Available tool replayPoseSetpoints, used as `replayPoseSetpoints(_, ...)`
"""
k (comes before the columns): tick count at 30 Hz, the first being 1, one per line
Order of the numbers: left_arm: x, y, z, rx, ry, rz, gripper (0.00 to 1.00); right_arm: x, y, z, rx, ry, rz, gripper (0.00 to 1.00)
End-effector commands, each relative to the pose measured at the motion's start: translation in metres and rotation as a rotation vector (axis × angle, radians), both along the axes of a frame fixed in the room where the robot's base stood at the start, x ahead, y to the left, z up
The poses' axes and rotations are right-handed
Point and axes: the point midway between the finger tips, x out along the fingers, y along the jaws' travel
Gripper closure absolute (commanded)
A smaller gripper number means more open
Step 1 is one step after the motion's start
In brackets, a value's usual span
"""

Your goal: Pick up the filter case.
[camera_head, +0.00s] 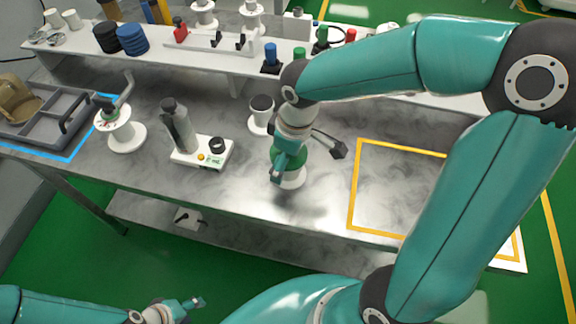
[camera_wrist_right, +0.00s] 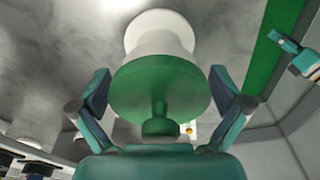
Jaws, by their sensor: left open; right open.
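A spool-shaped piece with a green top and white base, which I take for the filter case (camera_head: 292,180), stands on the grey bench in the head view, partly hidden by my right gripper (camera_head: 283,166). In the right wrist view the filter case (camera_wrist_right: 160,85) shows its wide green disc, a small green knob and a white body. My right gripper (camera_wrist_right: 160,75) is open, with one finger on each side of the green disc. Contact cannot be told. My left gripper (camera_head: 188,306) is open and empty, low at the left, away from the bench.
A dark cup on a white base (camera_head: 261,112) stands close behind. A white device with a grey cylinder (camera_head: 200,155), a white spool (camera_head: 122,133) and a grey tray (camera_head: 50,125) are to the left. A yellow-framed area (camera_head: 357,185) at right is clear. A loaded shelf (camera_head: 160,62) runs behind.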

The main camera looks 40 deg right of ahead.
Motion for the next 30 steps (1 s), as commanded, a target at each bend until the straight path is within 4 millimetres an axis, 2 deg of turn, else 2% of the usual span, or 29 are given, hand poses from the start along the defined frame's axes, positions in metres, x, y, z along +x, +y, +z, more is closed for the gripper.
replayPoseSetpoints(1,0.0,0.0,0.0,0.0,0.0,0.0,0.51,0.0,0.0,0.0,0.0,0.0,0.0,0.0)
replayPoseSetpoints(12,0.0,0.0,0.0,0.0,0.0,0.0,0.51,0.0,0.0,0.001,0.0,-0.001,0.001,0.6)
replayPoseSetpoints(18,0.0,0.0,0.0,0.0,0.0,0.0,0.51,0.0,0.0,0.001,0.0,-0.001,0.001,0.6)
replayPoseSetpoints(22,0.0,0.0,0.001,0.0,0.0,0.0,0.51,0.001,0.0,0.008,0.0,-0.004,0.001,0.6)
replayPoseSetpoints(26,0.0,0.0,0.002,0.0,0.0,0.0,0.51,0.001,0.0,0.027,0.0,-0.006,0.001,0.6)
replayPoseSetpoints(30,0.0,0.0,0.003,0.0,0.0,0.0,0.51,0.001,0.0,0.054,0.001,-0.008,0.0,0.6)
